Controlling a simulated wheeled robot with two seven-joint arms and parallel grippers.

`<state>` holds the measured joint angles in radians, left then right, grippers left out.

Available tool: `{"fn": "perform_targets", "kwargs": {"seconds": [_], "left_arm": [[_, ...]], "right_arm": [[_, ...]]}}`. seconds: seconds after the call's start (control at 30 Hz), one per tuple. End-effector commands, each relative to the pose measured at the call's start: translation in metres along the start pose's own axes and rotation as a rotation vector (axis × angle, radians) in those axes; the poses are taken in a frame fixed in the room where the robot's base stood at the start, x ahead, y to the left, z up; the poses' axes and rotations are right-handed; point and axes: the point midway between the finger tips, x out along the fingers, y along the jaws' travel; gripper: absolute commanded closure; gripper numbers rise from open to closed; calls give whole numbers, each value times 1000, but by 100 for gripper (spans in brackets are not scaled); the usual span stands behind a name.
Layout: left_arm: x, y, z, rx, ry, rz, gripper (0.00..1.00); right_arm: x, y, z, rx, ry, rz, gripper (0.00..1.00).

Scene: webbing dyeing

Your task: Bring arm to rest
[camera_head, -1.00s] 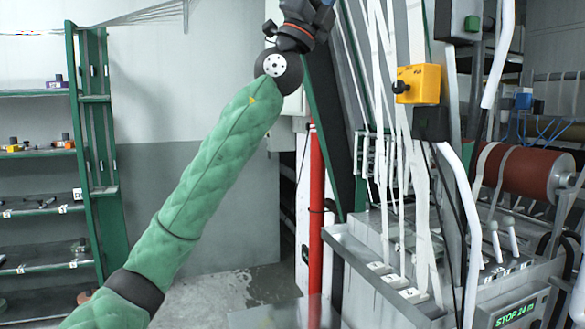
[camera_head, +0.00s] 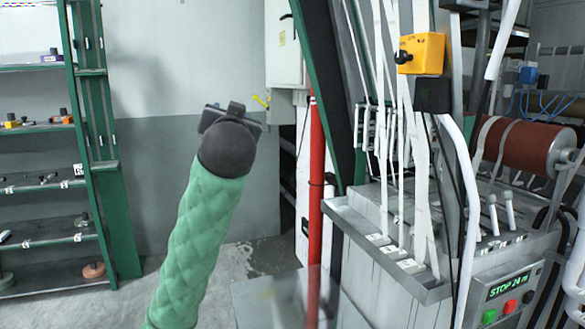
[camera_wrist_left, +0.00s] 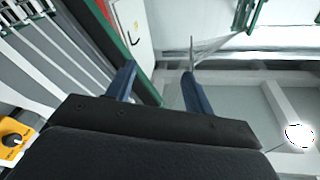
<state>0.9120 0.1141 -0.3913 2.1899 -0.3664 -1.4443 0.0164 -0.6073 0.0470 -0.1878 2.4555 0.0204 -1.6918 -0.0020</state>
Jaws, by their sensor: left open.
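My left arm, in a green quilted sleeve, rises from the bottom of the head view, left of the middle. Its dark wrist end hides most of my left gripper (camera_head: 232,112), which points away from me toward the grey wall. In the left wrist view, the two blue fingers of my left gripper (camera_wrist_left: 158,85) stand wide apart with nothing between them. The gripper touches nothing that I can see. My right gripper is in neither view.
A red post (camera_head: 315,190) and the webbing machine (camera_head: 410,285) with white straps (camera_head: 422,180) stand to the right of my arm. A yellow control box (camera_head: 421,54) is above the machine. Green shelving (camera_head: 101,150) stands at left. The space around the gripper looks clear.

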Motion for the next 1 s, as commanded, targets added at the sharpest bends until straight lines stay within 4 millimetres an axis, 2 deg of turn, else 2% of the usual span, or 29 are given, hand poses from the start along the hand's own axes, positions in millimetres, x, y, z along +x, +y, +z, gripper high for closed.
{"fn": "perform_targets", "kwargs": {"seconds": [0.03, 0.1, 0.4, 0.7, 1.0], "left_arm": [[-4, 9, 27, -7, -53, 38, 48], [-11, 21, 59, -14, -121, 89, 48], [-56, 64, 183, -46, -366, 278, 48], [-114, 96, 286, -85, -554, 418, 48], [-180, 117, 373, -124, -704, 508, 48]], "right_arm": [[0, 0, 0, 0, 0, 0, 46], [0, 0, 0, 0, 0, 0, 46], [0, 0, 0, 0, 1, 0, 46], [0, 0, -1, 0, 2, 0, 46], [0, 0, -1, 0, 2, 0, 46]]}}
